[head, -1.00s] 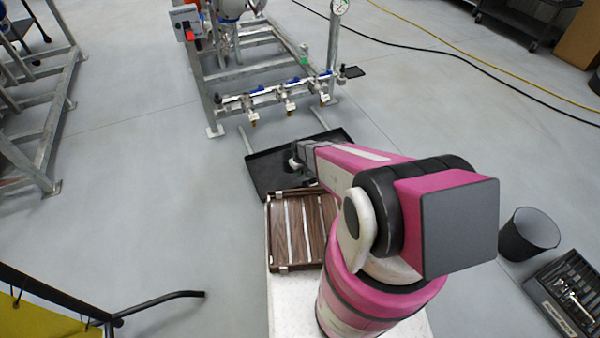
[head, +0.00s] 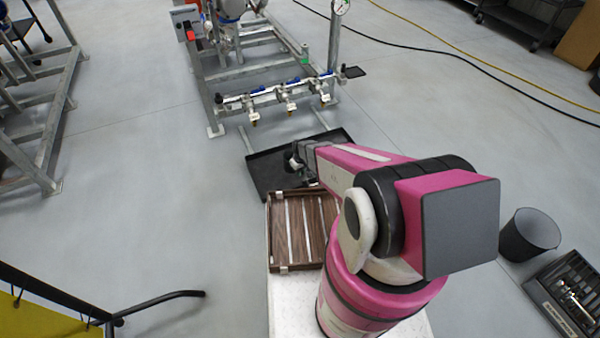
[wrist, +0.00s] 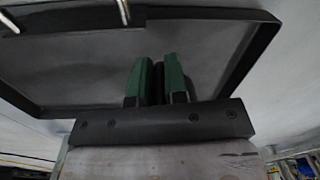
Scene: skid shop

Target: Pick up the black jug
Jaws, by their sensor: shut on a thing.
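My gripper (wrist: 158,82) is in the wrist view, its two green fingers close together on a narrow dark piece (wrist: 158,85). I take this piece for part of the black jug; the rest of the jug does not show clearly. The fingers are over the black tray (wrist: 75,75). In the head view my gripper (head: 296,163) is at the end of my pink arm, over the middle of the black tray (head: 270,178). My wrist and arm hide much of what is there, and the jug cannot be made out.
A brown slatted wooden crate (head: 281,268) lies just in front of the tray. A metal pipe skid with valves (head: 290,107) stands behind it. A dark bin (head: 528,235) and a tool case (head: 570,290) are at the right. The floor at left is largely clear.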

